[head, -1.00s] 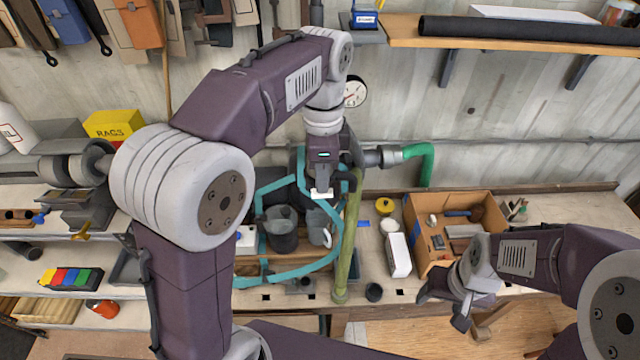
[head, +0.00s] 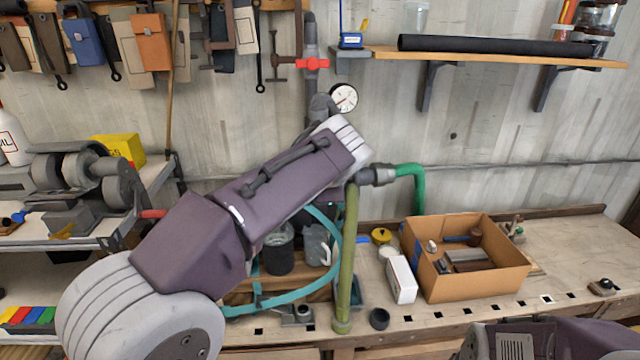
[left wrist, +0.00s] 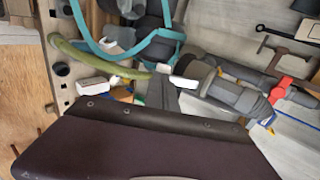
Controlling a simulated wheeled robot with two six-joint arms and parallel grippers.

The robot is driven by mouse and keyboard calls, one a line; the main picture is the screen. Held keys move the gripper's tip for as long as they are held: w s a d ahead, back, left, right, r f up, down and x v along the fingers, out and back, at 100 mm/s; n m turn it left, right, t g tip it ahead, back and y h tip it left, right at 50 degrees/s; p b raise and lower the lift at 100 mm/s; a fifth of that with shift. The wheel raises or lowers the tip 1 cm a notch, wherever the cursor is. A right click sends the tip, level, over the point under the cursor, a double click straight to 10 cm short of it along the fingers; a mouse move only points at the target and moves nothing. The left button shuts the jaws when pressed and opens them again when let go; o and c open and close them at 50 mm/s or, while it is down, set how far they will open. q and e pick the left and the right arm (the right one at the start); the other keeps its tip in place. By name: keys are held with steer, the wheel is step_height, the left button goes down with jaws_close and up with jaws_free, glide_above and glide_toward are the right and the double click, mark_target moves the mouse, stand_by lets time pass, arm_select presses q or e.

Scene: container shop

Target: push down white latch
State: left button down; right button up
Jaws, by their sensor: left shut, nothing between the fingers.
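A small white piece (left wrist: 184,83), which looks like the latch, shows in the left wrist view beside the grey pipe fittings and the end of the olive hose (left wrist: 100,62). My left gripper (left wrist: 168,90) is partly seen there as dark, shut fingers past the purple body, close to the white piece; I cannot tell whether they touch. In the head view my left forearm hides both the latch and the gripper. The olive hose (head: 348,260) hangs beside the grey coupling (head: 376,176). My right gripper is out of view.
A cardboard box (head: 475,285) with parts, a white carton (head: 401,280) and a yellow round item (head: 381,236) stand on the bench. A red valve (head: 312,64) and gauge (head: 344,97) sit above. The bench's right end is mostly clear.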

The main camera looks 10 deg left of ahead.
arm_select(q)
steer(key=shift+w+r+t+p, duration=0.15)
steer(key=shift+r+t+p, duration=0.25)
steer(key=shift+r+p, duration=0.3)
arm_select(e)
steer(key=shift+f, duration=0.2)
arm_select(q)
steer(key=shift+f, duration=0.1)
